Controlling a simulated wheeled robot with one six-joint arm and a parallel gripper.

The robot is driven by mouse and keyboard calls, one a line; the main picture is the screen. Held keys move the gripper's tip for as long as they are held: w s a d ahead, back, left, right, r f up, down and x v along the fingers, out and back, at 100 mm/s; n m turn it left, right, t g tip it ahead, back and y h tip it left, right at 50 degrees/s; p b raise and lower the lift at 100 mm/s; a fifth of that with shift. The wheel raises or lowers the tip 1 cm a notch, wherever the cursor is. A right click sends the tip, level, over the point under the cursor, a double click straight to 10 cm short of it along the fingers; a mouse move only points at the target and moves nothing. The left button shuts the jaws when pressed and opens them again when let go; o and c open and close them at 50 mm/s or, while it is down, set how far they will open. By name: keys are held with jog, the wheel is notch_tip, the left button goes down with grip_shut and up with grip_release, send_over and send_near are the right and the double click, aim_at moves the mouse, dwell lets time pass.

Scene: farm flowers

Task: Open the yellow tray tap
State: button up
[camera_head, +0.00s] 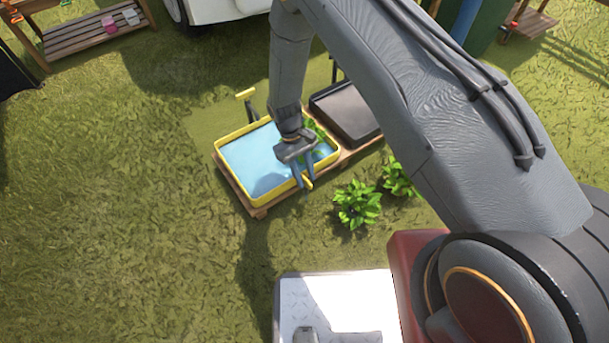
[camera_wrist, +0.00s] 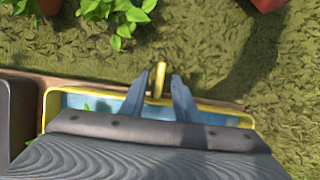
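The yellow tray (camera_head: 232,189) holds blue water and sits on a low wooden stand. A small yellow tap handle (camera_head: 308,182) sticks out at its near side; it also shows in the wrist view (camera_wrist: 160,78), upright in the picture. My gripper (camera_head: 304,177) is over the tray's near edge. In the wrist view its two blue-grey fingers (camera_wrist: 159,82) are apart, one on each side of the handle, with gaps visible. Another yellow piece (camera_head: 245,94) stands on a dark post behind the tray. My gripper hides part of the tray.
A dark tray (camera_head: 346,108) stands beside the yellow one on the same wooden stand (camera_head: 258,212). Green leafy plants (camera_head: 357,204) grow close to the near side. Open grass (camera_head: 110,220) lies to the left. A wooden bench (camera_head: 95,38) is at the back left.

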jog(key=shift+p+v, duration=1.05)
jog(key=shift+v, duration=2.85)
